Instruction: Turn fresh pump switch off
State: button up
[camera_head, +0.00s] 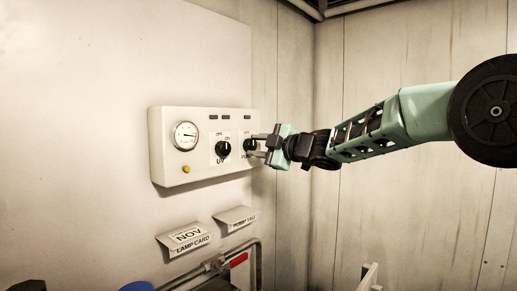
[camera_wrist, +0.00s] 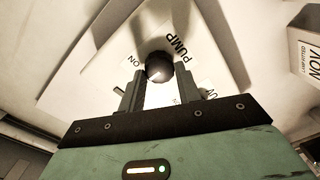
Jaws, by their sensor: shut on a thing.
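The fresh pump switch (camera_wrist: 159,68) is a round black knob on a light panel, labelled PUMP beside it in the wrist view. In the head view the pump switch (camera_head: 250,145) sits at the right end of the white control box (camera_head: 165,150), partly hidden by my fingers. My gripper (camera_wrist: 158,92) reaches it from the right in the head view (camera_head: 258,145), its two fingers on either side of the knob, shut on it. A white mark shows on the knob face. The ON label is at the upper left of the knob in the wrist view.
The UV knob (camera_head: 223,148), a round gauge (camera_head: 186,135) and a yellow button (camera_head: 186,169) are on the same box. Below are a lamp card holder (camera_head: 187,238), a second card holder (camera_head: 236,218) and pipes with a red handle (camera_head: 239,260).

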jog(key=o, duration=1)
jog(key=shift+c, duration=0.2)
jog(key=b+v, duration=0.5)
jog(key=v, duration=1.2)
jog(key=shift+s+d, duration=0.15)
jog(key=shift+d, duration=0.05)
jog(key=shift+f, duration=0.15)
